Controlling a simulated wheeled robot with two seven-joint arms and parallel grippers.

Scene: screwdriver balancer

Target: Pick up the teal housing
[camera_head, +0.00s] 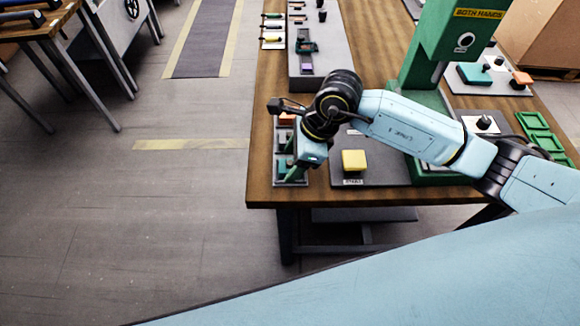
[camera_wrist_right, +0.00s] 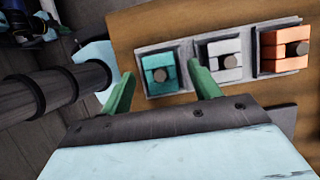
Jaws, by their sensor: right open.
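The teal housing (camera_wrist_right: 159,73) sits in the left compartment of a grey tray (camera_wrist_right: 190,72) in the right wrist view. In the head view my right gripper (camera_head: 290,172) hangs over the tray at the table's near left corner, and the teal housing cannot be made out clearly there. My left gripper is not in view.
A yellow button (camera_head: 354,160) on a grey plate lies right of the gripper. A green press (camera_head: 430,70) stands behind my arm. Open floor lies left of the table.

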